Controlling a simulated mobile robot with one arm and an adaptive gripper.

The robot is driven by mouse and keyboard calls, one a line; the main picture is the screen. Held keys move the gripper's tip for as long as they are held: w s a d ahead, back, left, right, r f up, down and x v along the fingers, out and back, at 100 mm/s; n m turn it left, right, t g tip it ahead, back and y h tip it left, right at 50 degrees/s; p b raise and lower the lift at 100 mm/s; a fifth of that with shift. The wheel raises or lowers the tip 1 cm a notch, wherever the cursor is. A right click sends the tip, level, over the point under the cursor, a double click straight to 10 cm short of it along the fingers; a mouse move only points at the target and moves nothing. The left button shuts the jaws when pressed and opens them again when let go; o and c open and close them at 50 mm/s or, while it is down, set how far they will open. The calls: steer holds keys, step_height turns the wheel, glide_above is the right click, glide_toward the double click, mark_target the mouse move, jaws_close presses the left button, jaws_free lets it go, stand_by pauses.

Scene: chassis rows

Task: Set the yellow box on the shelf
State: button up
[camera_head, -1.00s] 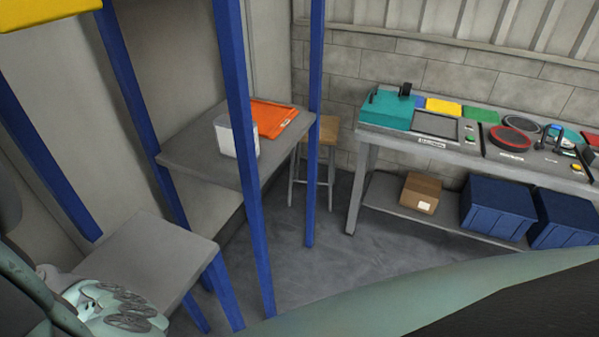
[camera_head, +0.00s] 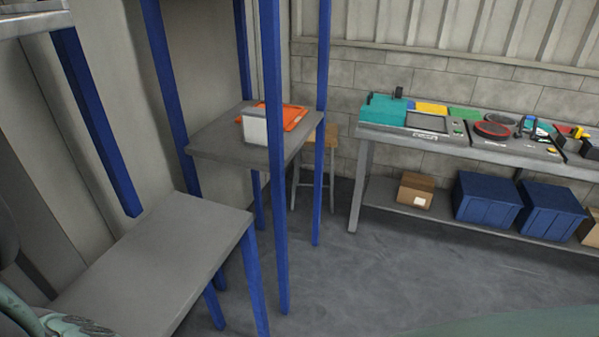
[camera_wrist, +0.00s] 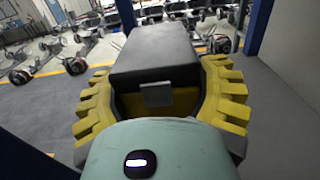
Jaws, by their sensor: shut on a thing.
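My gripper (camera_wrist: 158,70) shows in the wrist view, its ridged yellow fingers closed on both sides of a box (camera_wrist: 155,55). The box has a dark grey top and a yellow lower face, with a small grey plate on its near end. It is held clear of the floor. In the head view, a shelf unit with blue posts has a bare grey shelf board (camera_head: 150,265) at the lower left. A farther grey board (camera_head: 215,145) carries an orange tray and a white container. My gripper and the held box are not visible in the head view.
The white container (camera_head: 255,128) stands before the orange tray (camera_head: 292,117). A workbench (camera_head: 380,133) with devices stands at the right, with blue crates (camera_head: 487,198) and a cardboard box (camera_head: 414,190) below. A stool (camera_head: 322,140) stands behind the shelf. The floor (camera_head: 350,280) between is clear.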

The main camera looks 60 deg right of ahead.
step_height(320, 180, down, 4)
steer(key=shift+d+f, duration=0.1)
steer(key=shift+f, duration=0.1)
steer(key=shift+f+b, duration=0.7)
steer(key=shift+f, duration=2)
steer(key=shift+f, duration=0.15)
steer(key=o, duration=1.4)
steer(key=shift+w, duration=0.1)
steer(key=shift+c, duration=0.2)
